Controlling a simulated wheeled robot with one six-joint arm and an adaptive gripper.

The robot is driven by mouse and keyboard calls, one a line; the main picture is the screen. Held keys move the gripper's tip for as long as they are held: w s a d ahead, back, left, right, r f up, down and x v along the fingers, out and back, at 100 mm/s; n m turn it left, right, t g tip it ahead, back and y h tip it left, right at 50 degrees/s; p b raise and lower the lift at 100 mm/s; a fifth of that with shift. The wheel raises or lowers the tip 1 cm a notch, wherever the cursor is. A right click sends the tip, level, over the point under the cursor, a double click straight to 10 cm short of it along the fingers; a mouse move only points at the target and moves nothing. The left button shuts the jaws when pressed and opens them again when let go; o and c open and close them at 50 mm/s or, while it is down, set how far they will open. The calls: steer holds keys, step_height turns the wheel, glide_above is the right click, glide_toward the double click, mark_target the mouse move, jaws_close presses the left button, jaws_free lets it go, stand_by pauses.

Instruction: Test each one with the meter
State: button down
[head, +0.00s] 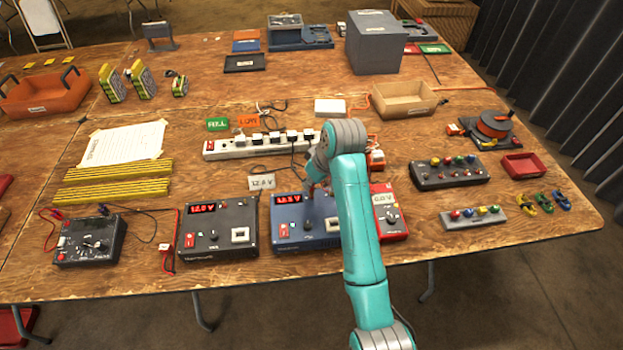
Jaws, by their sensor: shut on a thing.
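The meter (92,241), a dark box with a dial and red and black leads, sits at the front left. To its right stand a dark grey unit (218,250) and a blue unit (285,238), both with lit red readouts. A red unit (391,229) with a pale display and a dark knob is partly behind my arm. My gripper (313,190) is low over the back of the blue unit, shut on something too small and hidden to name. I cannot tell whether it touches the unit.
A white power strip (262,143) with several plugs lies behind the units. Yellow strips (112,185) and a paper sheet (124,144) lie left. Button panels (449,172) are at the right. Leads trail across the front left.

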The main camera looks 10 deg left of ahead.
steer(key=shift+f, duration=0.65)
stand_by(0.9)
steer(key=c, duration=0.7)
jaws_free()
steer(key=shift+c, duration=0.2)
steer(key=shift+r, duration=0.15)
steer(key=shift+r, duration=3.65)
